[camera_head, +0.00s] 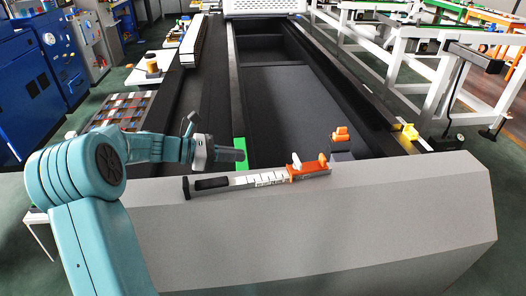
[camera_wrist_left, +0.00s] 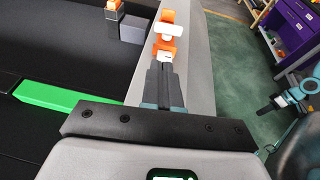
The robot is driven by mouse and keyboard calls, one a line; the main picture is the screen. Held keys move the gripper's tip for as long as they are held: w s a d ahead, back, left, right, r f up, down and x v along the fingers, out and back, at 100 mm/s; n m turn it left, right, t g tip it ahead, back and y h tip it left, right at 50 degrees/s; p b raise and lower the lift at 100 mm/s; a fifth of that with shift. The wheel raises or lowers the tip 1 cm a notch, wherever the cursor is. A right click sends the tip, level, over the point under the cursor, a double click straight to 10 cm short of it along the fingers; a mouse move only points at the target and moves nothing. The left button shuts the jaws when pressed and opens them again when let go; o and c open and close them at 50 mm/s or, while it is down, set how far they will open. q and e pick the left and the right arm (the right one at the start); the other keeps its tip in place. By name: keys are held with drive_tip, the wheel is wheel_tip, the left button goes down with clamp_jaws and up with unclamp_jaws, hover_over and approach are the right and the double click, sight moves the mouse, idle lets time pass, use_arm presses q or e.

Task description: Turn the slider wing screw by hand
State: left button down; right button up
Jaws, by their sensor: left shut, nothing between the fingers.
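A slider rail (camera_head: 255,179) with a black end and pale marked segments lies along the grey ledge in the head view. An orange slider (camera_head: 308,170) sits at its right end, with small white and orange parts standing up from it. In the left wrist view the orange slider (camera_wrist_left: 165,44) carries a white wing screw (camera_wrist_left: 170,30), just beyond my fingertips. My left gripper (camera_head: 243,155) is shut and empty, pointing right above the rail, to the left of the slider. Its dark fingers (camera_wrist_left: 161,70) lie together in the left wrist view and partly hide the rail.
An orange knob (camera_head: 340,133) on a grey block stands behind the slider's right end. A yellow piece (camera_head: 409,132) sits farther right. A green bar (camera_head: 240,146) lies behind my left gripper. The grey ledge (camera_head: 400,195) is clear to the right.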

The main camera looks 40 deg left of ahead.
sight(294, 158)
use_arm(q)
drive_tip(key=x, duration=0.4)
drive_tip(key=p+x, duration=0.1)
drive_tip(key=x, duration=0.3)
drive_tip(key=p+x, duration=0.1)
drive_tip(key=x, duration=0.3)
drive_tip(key=shift+w+d+r, duration=0.2)
drive_tip(key=shift+w+d, duration=0.3)
drive_tip(key=shift+w, duration=0.1)
drive_tip(key=shift+w, duration=0.1)
